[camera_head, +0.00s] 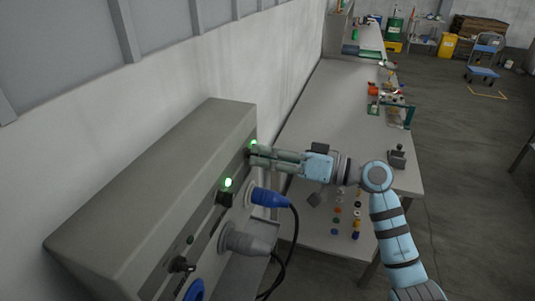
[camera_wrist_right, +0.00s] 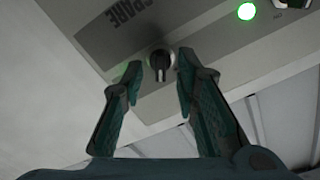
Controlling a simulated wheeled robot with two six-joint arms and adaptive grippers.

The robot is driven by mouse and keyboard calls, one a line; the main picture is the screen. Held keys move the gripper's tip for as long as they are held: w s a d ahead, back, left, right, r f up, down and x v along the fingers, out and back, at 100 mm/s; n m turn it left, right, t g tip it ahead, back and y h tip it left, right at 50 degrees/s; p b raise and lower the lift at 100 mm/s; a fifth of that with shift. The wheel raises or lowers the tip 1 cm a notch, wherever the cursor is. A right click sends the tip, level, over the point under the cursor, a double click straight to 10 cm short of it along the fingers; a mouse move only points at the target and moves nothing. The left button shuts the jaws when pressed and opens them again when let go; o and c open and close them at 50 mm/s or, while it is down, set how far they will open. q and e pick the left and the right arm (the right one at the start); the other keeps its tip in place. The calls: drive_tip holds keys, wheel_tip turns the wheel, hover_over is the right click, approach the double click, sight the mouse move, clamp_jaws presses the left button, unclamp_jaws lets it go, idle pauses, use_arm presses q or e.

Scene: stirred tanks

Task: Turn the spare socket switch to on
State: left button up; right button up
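The spare socket switch (camera_wrist_right: 160,60) is a small dark round knob on the grey panel, close to the printed word SPARE (camera_wrist_right: 125,14) in the right wrist view. My right gripper (camera_wrist_right: 157,70) is open, with one fingertip on each side of the knob; I cannot tell whether they touch it. A green glow (camera_wrist_right: 119,72) shows beside the left finger, its source mostly hidden. In the head view my right gripper (camera_head: 256,156) is at the far end of the socket panel (camera_head: 165,165) and hides the switch. My left gripper is not in view.
A lit green lamp (camera_head: 228,182), a black switch (camera_head: 224,198), a blue plug (camera_head: 268,197) and a grey plug (camera_head: 245,241) with hanging cables are nearer on the panel. A workbench (camera_head: 330,110) with small parts stands beyond.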

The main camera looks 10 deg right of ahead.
drive_tip(key=v, duration=1.2)
